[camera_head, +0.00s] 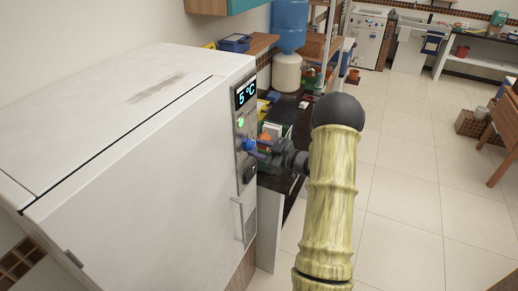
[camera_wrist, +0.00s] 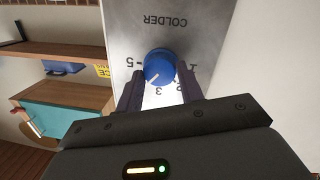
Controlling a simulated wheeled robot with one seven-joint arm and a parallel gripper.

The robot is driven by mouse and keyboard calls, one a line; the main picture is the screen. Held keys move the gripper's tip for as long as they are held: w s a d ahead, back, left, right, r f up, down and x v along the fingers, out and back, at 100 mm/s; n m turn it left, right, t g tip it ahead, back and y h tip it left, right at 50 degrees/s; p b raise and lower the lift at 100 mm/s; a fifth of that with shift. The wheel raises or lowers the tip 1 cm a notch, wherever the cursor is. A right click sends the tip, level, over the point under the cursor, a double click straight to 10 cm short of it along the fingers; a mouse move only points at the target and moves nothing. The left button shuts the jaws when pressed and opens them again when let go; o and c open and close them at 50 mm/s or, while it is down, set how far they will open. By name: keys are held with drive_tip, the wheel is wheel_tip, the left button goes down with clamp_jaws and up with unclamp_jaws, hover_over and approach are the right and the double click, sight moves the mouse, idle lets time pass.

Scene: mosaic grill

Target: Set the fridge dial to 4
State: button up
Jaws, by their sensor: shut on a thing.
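The fridge dial is a round blue knob (camera_head: 249,145) on the grey control panel of the white fridge (camera_head: 140,190). In the wrist view the dial (camera_wrist: 159,64) sits upside down between my fingers, with a white pointer line toward the lower left. The marks 5, 3 and 1 show around it, and 2 is partly covered. The pointer lies between 3 and 5; the 4 mark is hidden behind my left-hand finger. My gripper (camera_head: 262,149) is shut on the dial, and it also shows in the wrist view (camera_wrist: 160,76). The display (camera_head: 245,94) reads 5 °C.
A green light (camera_head: 241,122) is lit below the display. A door handle (camera_head: 239,219) is below the dial. A dark counter (camera_head: 290,112) with small items and a blue water bottle (camera_head: 290,22) stand beyond the fridge.

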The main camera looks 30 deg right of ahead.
drive_tip(key=shift+m, duration=0.6)
drive_tip(key=o, duration=1)
drive_tip(key=shift+d, duration=0.1)
drive_tip(key=b+v, duration=0.5)
drive_tip(key=v, duration=1.2)
drive_tip(key=shift+s+d+b, duration=0.15)
drive_tip(key=shift+b, duration=0.25)
